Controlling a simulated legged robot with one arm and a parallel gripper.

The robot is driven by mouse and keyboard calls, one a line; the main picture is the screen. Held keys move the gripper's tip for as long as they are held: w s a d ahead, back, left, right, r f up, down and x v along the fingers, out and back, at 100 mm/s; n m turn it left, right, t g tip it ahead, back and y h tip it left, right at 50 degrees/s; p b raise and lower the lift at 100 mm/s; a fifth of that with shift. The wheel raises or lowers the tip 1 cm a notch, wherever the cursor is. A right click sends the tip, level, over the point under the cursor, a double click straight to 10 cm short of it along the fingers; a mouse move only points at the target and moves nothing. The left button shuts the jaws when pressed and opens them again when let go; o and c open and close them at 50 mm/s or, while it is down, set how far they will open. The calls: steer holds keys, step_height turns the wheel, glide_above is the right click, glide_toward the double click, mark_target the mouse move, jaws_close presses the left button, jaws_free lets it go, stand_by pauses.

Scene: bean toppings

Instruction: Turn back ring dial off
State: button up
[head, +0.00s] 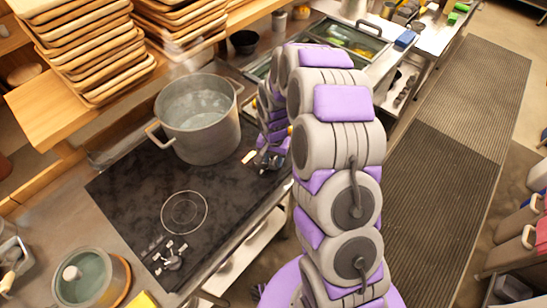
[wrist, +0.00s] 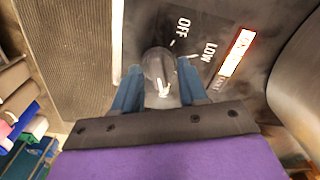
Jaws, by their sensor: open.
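The back ring dial (wrist: 158,65) is a dark, shiny knob on the black cooktop (head: 130,190), with a white mark on it. In the wrist view, OFF and LOW are printed beyond it, and a bright orange-edged indicator (wrist: 238,53) glows to its right. My gripper (wrist: 158,80) is open, with one blue finger on each side of the dial. I cannot tell whether the fingers touch it. In the head view my gripper (head: 268,157) is low at the cooktop's right edge, mostly hiding the dial.
A large steaming pot (head: 205,145) stands on the back ring, close left of my gripper. The front ring (head: 184,212) is bare, with its dial (head: 171,258) below. A smaller pot (head: 87,280) is at the lower left. Stacked wooden trays (head: 90,50) are behind. Floor mats lie right.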

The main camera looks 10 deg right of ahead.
steer(key=shift+d, duration=0.1)
jaws_close()
stand_by(0.4)
steer(key=n+p, duration=0.2)
steer(key=n, duration=0.3)
steer(key=shift+r+n, duration=0.1)
steer(key=shift+n, duration=0.3)
steer(key=n+p, duration=0.1)
steer(key=n, duration=0.5)
steer(key=shift+p, duration=0.4)
steer(key=n+p, duration=0.1)
steer(key=n, duration=0.2)
steer(key=shift+n, duration=0.4)
steer(key=n+p, duration=0.1)
steer(key=n, duration=0.2)
steer(key=shift+w+n, duration=0.1)
steer(key=shift+n, duration=0.3)
steer(key=n+p, duration=0.1)
steer(key=n, duration=0.2)
steer(key=shift+n+p, duration=0.35)
steer(key=shift+n, duration=1.85)
